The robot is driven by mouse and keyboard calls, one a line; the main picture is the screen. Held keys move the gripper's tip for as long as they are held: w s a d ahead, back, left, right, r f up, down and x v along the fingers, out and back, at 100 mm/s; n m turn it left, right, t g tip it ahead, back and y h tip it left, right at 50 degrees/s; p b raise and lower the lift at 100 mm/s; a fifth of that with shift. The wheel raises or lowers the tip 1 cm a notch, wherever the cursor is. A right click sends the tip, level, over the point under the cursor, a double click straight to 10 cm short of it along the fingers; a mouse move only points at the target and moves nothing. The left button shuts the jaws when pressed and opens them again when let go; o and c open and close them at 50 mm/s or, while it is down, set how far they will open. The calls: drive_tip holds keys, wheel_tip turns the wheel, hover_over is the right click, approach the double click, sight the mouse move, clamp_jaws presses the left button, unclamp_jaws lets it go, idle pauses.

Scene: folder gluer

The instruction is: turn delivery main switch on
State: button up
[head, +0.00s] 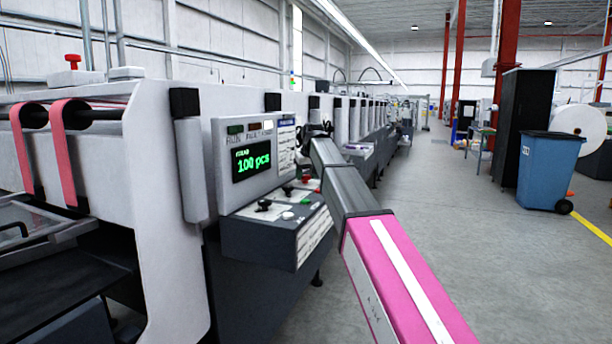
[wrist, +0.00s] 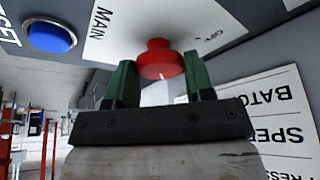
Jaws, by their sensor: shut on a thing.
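The main switch is a red knob (wrist: 161,58) on the grey delivery panel, between a "MAIN" label and a partly hidden "OFF" mark in the wrist view. A small pale mark shows on the knob's near face. My gripper (wrist: 160,66) has its two green fingers on either side of the knob and is shut on it. In the head view my gripper (head: 306,172) is at the right end of the control panel (head: 262,235), below the display box. My arm hides part of the panel there. Which position the switch is in cannot be told clearly.
A blue button (wrist: 50,36) marked "RESET" sits left of the knob in the wrist view. A display (head: 251,162) reads "100 pcs". A black-handled control (head: 264,205) is on the panel. The aisle floor to the right is open, with a blue bin (head: 547,172) further off.

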idle(0.4)
drive_tip(key=o, duration=0.9)
drive_tip(key=v, duration=1)
drive_tip(key=shift+s+r, duration=0.1)
drive_tip(key=shift+r, duration=0.3)
